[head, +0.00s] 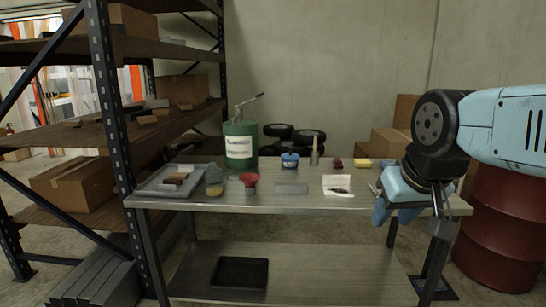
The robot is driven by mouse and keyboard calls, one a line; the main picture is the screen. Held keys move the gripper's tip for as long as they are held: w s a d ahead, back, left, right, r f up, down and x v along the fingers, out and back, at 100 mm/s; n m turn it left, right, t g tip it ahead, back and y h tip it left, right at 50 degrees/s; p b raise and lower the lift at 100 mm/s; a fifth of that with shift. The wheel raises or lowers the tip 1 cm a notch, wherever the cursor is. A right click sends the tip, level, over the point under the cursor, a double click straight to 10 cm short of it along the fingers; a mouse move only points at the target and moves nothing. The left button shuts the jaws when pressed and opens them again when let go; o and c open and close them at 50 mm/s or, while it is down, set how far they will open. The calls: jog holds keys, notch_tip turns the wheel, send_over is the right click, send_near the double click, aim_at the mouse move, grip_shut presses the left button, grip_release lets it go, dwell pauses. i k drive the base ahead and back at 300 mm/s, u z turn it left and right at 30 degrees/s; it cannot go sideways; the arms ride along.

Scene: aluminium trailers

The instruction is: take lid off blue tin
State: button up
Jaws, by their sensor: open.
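The blue tin (290,164) stands upright near the back middle of the metal table. Something dark blue sits on its top, likely the lid (290,156), too small to make out clearly. My gripper (400,212) is at the table's right end, at the front edge, well to the right of the tin and apart from it. It is open, and nothing shows between its fingers.
The metal table (300,202) also holds a green canister (240,148), a grey tray (150,187), a red funnel-like item (250,181), a jar (214,184), a white card (337,182) and a yellow block (363,163). A shelf rack stands left, a red drum (502,230) right.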

aim_at(289, 156)
jog(key=u, duration=0.55)
jog(key=i, duration=2.05)
jog(key=z, duration=0.65)
jog(key=k, duration=0.9)
jog(key=z, duration=0.2)
jog(key=i, duration=0.95)
jog(key=u, duration=0.1)
